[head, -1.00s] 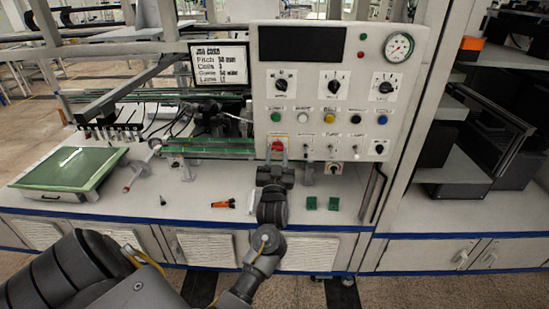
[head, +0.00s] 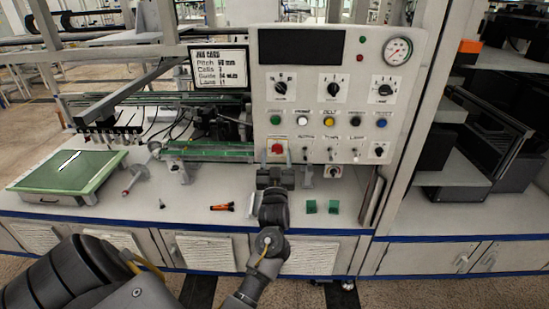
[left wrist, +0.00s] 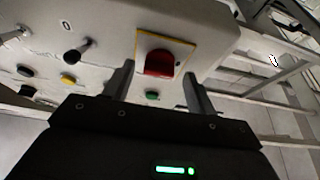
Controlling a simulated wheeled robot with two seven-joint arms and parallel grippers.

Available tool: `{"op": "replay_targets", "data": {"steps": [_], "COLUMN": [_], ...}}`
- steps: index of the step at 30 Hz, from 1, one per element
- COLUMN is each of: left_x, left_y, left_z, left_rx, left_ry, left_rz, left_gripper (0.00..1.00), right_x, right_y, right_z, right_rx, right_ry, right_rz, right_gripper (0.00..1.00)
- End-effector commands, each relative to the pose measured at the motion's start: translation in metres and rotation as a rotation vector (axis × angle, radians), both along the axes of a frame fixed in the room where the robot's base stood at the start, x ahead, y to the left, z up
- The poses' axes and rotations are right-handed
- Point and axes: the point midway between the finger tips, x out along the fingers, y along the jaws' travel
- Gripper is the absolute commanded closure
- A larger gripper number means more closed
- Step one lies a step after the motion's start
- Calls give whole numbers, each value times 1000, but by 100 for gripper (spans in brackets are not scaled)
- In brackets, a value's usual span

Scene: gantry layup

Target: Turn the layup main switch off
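The red main switch knob (head: 277,148) sits on a yellow-edged plate at the lower left of the white control panel (head: 310,98). In the left wrist view the red knob (left wrist: 158,63) shows between and beyond my fingertips; its exact turn position is hard to read. My left gripper (head: 276,158) is upright just below and in front of the knob. In the left wrist view the left gripper (left wrist: 158,85) has its fingers apart, one on each side of the knob, with visible gaps and nothing held. My right gripper is not in view.
Toggle switches (head: 329,154), coloured buttons (head: 302,121) and dials (head: 333,88) surround the knob on the panel. A gauge (head: 397,51) is at its top right. Green blocks (head: 322,207) and an orange tool (head: 222,207) lie on the bench below. A green-topped case (head: 70,172) stands left.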

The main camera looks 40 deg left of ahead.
Motion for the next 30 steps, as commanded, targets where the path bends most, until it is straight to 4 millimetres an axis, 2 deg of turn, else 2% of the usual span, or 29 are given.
{"op": "replay_targets", "data": {"steps": [10, 22, 30], "left_x": [-7, -62, -79], "left_y": [-7, -48, -61], "left_z": [-8, -36, -43], "left_rx": [-2, -2, -2], "left_ry": [5, 3, 3], "left_rz": [-3, -1, -1], "left_gripper": [44, 44, 44], "right_x": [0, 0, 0], "right_y": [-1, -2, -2], "right_z": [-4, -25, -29], "right_rx": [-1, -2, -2], "right_ry": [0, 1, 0], "right_rz": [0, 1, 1], "right_gripper": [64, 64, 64]}}
